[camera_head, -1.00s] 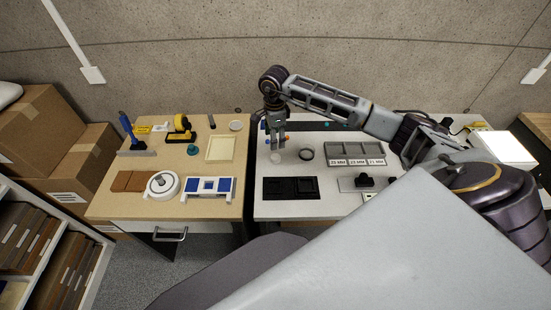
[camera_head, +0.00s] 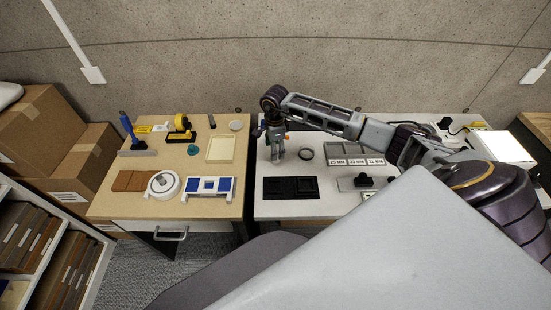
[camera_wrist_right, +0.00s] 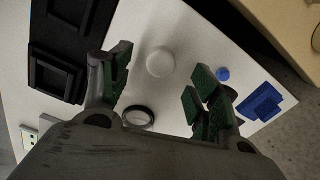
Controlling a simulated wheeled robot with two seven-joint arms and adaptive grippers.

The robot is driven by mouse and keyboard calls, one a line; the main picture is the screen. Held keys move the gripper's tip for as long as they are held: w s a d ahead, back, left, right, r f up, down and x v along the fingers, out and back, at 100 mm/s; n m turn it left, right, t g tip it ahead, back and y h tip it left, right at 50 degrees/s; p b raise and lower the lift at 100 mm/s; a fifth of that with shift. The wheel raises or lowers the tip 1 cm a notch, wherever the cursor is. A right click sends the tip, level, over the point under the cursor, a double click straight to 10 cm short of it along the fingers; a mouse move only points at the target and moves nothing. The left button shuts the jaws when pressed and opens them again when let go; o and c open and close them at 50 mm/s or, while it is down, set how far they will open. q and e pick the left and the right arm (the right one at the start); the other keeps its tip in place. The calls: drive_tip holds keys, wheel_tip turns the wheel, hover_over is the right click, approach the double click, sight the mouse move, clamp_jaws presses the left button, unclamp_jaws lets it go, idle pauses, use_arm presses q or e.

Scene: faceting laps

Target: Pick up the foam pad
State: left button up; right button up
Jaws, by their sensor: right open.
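A white round disc (camera_wrist_right: 160,62), which looks like the foam pad, lies flat on the white table in the right wrist view. My right gripper (camera_wrist_right: 163,80) is open, its green-lined fingers spread to either side of the disc in that view; it holds nothing. In the head view the right gripper (camera_head: 277,154) points down over the table's left part and hides the disc. I cannot tell the exact height left above it. My left gripper is in neither view.
A dark ring (camera_head: 306,154) lies close beside the gripper; it also shows in the wrist view (camera_wrist_right: 138,117). A black tray (camera_head: 290,188) lies in front. A blue disc (camera_wrist_right: 223,73) and blue block (camera_wrist_right: 260,103) lie near the right finger. Grey labelled bins (camera_head: 356,152) stand right.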

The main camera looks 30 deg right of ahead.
drive_tip(key=shift+d+f, duration=0.1)
drive_tip(key=shift+f, duration=0.6)
wheel_tip(320, 180, down, 3)
drive_tip(key=shift+d+r+p, duration=0.1)
drive_tip(key=shift+p, duration=0.4)
drive_tip(key=shift+f, duration=0.25)
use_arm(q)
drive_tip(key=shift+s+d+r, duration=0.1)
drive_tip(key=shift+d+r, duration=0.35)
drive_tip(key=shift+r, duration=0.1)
use_arm(e)
drive_tip(key=shift+f, duration=0.15)
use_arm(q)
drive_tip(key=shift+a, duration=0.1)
use_arm(e)
drive_tip(key=shift+c, duration=0.8)
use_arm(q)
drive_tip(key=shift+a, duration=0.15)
use_arm(e)
drive_tip(key=c, duration=0.7)
drive_tip(key=shift+o, duration=0.2)
drive_tip(key=shift+w, duration=0.1)
